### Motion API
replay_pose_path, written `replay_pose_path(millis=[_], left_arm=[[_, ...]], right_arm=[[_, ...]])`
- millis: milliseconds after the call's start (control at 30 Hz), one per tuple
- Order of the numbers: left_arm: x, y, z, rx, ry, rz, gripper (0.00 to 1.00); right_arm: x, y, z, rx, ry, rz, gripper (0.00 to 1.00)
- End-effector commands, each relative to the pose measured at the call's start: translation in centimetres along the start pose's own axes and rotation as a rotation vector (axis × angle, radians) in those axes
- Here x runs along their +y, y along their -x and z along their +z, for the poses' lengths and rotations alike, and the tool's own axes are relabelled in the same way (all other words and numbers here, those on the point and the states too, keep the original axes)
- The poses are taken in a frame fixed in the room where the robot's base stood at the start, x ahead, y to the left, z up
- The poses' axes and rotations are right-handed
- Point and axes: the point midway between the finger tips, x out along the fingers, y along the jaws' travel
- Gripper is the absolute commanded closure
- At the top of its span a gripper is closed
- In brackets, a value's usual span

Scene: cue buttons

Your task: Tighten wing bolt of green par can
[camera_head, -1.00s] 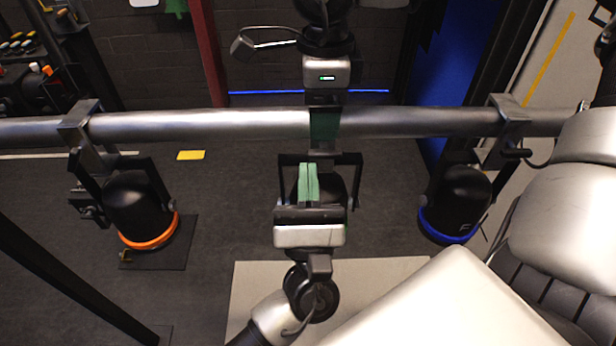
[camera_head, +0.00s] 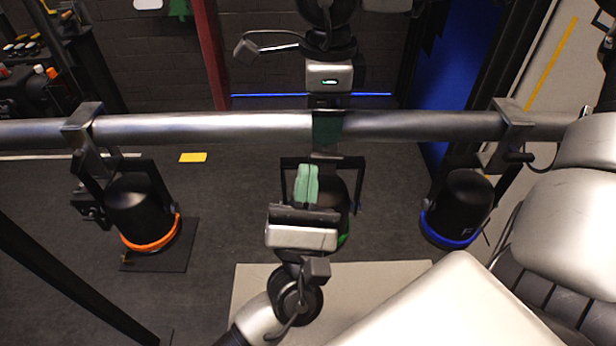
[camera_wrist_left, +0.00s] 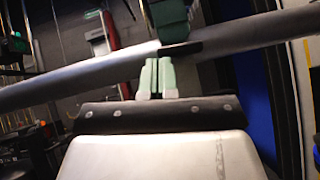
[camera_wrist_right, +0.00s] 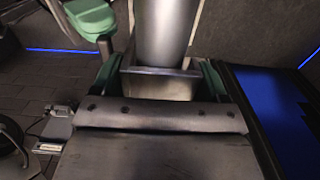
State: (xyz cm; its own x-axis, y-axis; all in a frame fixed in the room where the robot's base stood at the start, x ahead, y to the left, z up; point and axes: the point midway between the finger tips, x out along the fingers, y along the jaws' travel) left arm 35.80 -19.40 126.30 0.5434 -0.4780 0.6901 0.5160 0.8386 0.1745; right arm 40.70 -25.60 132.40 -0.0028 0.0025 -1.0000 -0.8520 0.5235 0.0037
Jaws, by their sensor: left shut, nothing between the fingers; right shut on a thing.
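The green par can (camera_head: 340,215) hangs below the middle of the pipe, mostly hidden behind my left gripper; part of its green ring (camera_head: 343,240) shows. My left gripper (camera_head: 307,170) is shut and empty, its green fingers together in front of the can's yoke, below the pipe. It also shows in the left wrist view (camera_wrist_left: 157,78). My right gripper (camera_head: 327,127) comes from behind, its green fingers at the pipe above the can. In the right wrist view it is shut on a grey metal block (camera_wrist_right: 160,83), seemingly the clamp. I cannot make out the wing bolt.
The silver pipe (camera_head: 230,127) spans the view. An orange-ringed par can (camera_head: 137,207) hangs at left and a blue-ringed one (camera_head: 460,205) at right. A dark post (camera_head: 75,275) crosses the lower left. The floor between the left and middle cans is open.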

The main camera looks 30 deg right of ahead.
Motion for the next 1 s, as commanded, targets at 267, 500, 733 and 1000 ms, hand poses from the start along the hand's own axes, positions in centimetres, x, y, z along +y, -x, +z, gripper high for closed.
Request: replay_pose_path(millis=[267, 500, 733, 1000], left_arm=[[0.7, -0.4, 0.4, -0.002, -0.128, -0.124, 1.00], [1.1, -0.8, 0.8, 0.001, -0.274, -0.271, 1.00], [1.1, -1.4, 2.0, -0.038, -0.391, -0.393, 1.00], [1.6, -1.6, 1.6, 0.000, -0.544, -0.538, 1.00]], right_arm=[[0.1, 0.0, 0.0, 0.000, 0.001, 0.001, 0.93], [0.1, 0.0, 0.0, 0.000, 0.001, 0.001, 0.93], [0.1, 0.0, 0.0, 0.000, 0.001, 0.001, 0.93], [0.1, 0.0, 0.0, 0.000, 0.001, 0.001, 0.93]])
